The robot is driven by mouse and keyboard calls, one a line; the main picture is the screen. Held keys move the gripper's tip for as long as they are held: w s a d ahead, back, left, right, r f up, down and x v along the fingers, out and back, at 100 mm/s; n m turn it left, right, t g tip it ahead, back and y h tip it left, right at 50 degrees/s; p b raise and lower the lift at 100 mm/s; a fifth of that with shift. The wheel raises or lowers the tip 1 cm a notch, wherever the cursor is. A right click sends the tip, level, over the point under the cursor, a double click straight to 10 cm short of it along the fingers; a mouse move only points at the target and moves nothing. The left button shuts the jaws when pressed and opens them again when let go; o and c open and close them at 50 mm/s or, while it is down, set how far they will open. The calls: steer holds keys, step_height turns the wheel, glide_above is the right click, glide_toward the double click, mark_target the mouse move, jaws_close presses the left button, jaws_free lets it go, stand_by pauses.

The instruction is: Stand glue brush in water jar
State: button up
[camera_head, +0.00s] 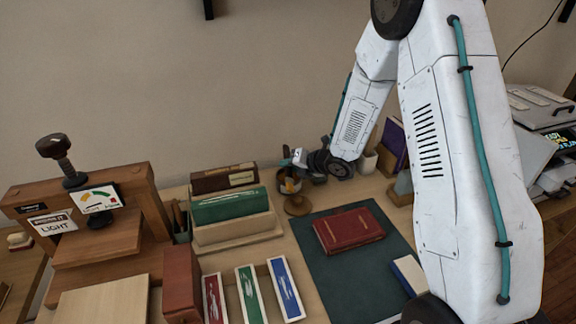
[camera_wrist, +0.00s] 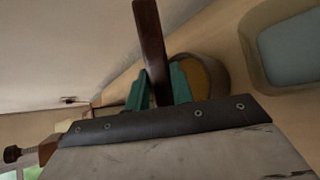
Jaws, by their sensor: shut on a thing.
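My gripper (camera_wrist: 160,85) is shut on the dark brown handle of the glue brush (camera_wrist: 150,40). The handle sticks out past the teal fingers to the top edge of the wrist view; the bristle end is hidden. In the head view my gripper (camera_head: 298,160) is at the back of the bench, just above a round pot (camera_head: 290,186) with amber contents. That pot (camera_wrist: 222,72) shows behind the fingers in the wrist view. A wide vessel with a pale blue-grey inside, possibly the water jar (camera_wrist: 252,62), is at the upper right there, apart from the brush.
A green book in a wooden holder (camera_head: 240,232) stands left of the pot. A red book (camera_head: 348,229) lies on a dark green mat (camera_head: 328,272). A white cup (camera_head: 368,162) is right of my gripper. A wooden press (camera_head: 105,240) fills the left.

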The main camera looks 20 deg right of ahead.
steer(key=shift+f, duration=0.15)
steer(key=o, duration=1)
